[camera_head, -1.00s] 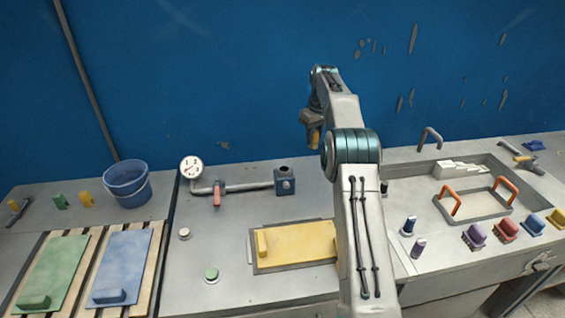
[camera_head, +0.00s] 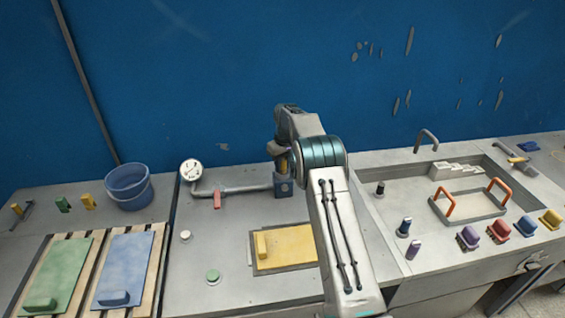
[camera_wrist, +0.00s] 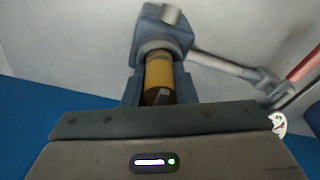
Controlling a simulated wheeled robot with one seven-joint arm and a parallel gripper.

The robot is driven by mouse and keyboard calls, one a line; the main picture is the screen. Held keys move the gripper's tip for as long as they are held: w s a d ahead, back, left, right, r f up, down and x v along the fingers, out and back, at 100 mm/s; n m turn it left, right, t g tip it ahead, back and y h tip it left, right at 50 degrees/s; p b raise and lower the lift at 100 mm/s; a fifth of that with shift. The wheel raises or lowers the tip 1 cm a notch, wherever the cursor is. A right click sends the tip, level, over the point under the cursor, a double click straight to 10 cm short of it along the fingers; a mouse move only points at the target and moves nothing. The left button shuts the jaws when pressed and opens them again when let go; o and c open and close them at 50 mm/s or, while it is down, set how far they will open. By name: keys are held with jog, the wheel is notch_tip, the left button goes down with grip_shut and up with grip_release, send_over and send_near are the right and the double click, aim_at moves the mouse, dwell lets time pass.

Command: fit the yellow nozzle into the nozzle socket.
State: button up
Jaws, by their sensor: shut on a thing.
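The yellow nozzle (camera_wrist: 159,78) is between the fingers of my gripper (camera_wrist: 160,92) in the wrist view, and the gripper is shut on it. The nozzle's far end meets the grey ring of the blue-grey socket block (camera_wrist: 160,35), roughly in line with it. I cannot tell how deep the nozzle sits. In the head view my gripper (camera_head: 280,162) points down directly above the socket block (camera_head: 284,188) at the end of the pipe. A sliver of the yellow nozzle (camera_head: 283,165) shows there; my arm hides part of it.
A pipe with a red-handled valve (camera_head: 217,200) and a gauge (camera_head: 191,169) runs left from the block. A yellow panel (camera_head: 288,242) lies in front. A blue bucket (camera_head: 128,186) stands left. A sink basin (camera_head: 470,222) is at the right. The blue wall is close behind.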

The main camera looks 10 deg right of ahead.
aim_at(285, 161)
jog(key=shift+f, duration=0.15)
jog(key=o, duration=1)
jog(key=r, duration=0.4)
jog(key=s+r+b, duration=0.1)
jog(key=r, duration=0.7)
jog(key=shift+s+d+b, duration=0.15)
jog(key=shift+d+b, duration=0.1)
jog(key=shift+b, duration=0.15)
jog(key=s+r+m, duration=0.1)
jog(key=s+r, duration=0.4)
jog(key=s, duration=0.3)
jog(key=s+r+m+t, duration=0.1)
jog(key=s+r, duration=0.3)
jog(key=s, duration=0.3)
jog(key=s+r, duration=0.5)
jog(key=s, duration=0.3)
jog(key=s+f+m, duration=0.1)
jog(key=s+f, duration=0.3)
jog(key=s, duration=0.8)
jog(key=s+f+m+t, duration=0.1)
jog(key=s+f, duration=0.2)
jog(key=s, duration=0.9)
jog(key=shift+s+a+f+m+t+h, duration=0.2)
jog(key=shift+s+f+m+t+h, duration=0.1)
jog(key=shift+f, duration=0.1)
